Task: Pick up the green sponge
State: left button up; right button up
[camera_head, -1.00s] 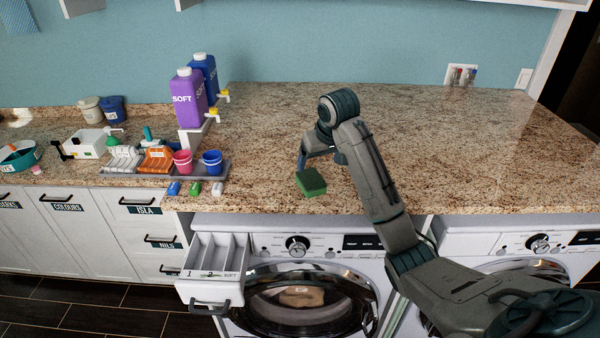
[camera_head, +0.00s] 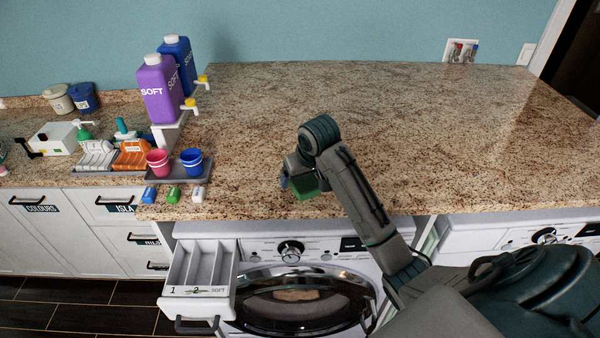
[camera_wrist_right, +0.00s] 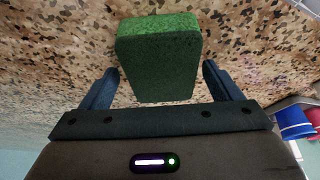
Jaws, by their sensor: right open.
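The green sponge (camera_head: 305,188) lies on the granite counter near its front edge, above the washing machine. In the right wrist view the sponge (camera_wrist_right: 160,58) sits between and just ahead of the two fingers. My right gripper (camera_head: 300,183) is over the sponge in the head view and partly covers it. In the right wrist view the right gripper (camera_wrist_right: 160,88) is open, with a finger on either side of the sponge and a gap on each side. My left gripper is not in view.
A tray (camera_head: 180,174) with a pink cup (camera_head: 158,162) and a blue cup (camera_head: 193,161) stands to the left. Small coloured blocks lie before it. A detergent drawer (camera_head: 197,280) is open below. The counter (camera_head: 420,130) behind and right is clear.

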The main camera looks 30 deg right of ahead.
jog(key=shift+d+f, duration=0.1)
jog(key=shift+f, duration=0.05)
jog(key=shift+s+r, duration=0.2)
jog(key=shift+s+a+r, duration=0.4)
jog(key=shift+s+a, duration=0.1)
jog(key=shift+s, duration=0.05)
jog(key=shift+w+d+f, duration=0.1)
jog(key=shift+f, duration=0.05)
jog(key=shift+w+d+f, duration=0.1)
jog(key=shift+w+f, duration=0.1)
jog(key=shift+w+d+f, duration=0.1)
jog(key=shift+f, duration=0.05)
jog(key=shift+s, duration=0.2)
jog(key=shift+c, duration=1.4)
jog(key=shift+w, duration=0.1)
jog(key=c, duration=0.7)
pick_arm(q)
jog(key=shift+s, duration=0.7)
pick_arm(e)
jog(key=shift+c, duration=0.4)
jog(key=shift+r, duration=0.25)
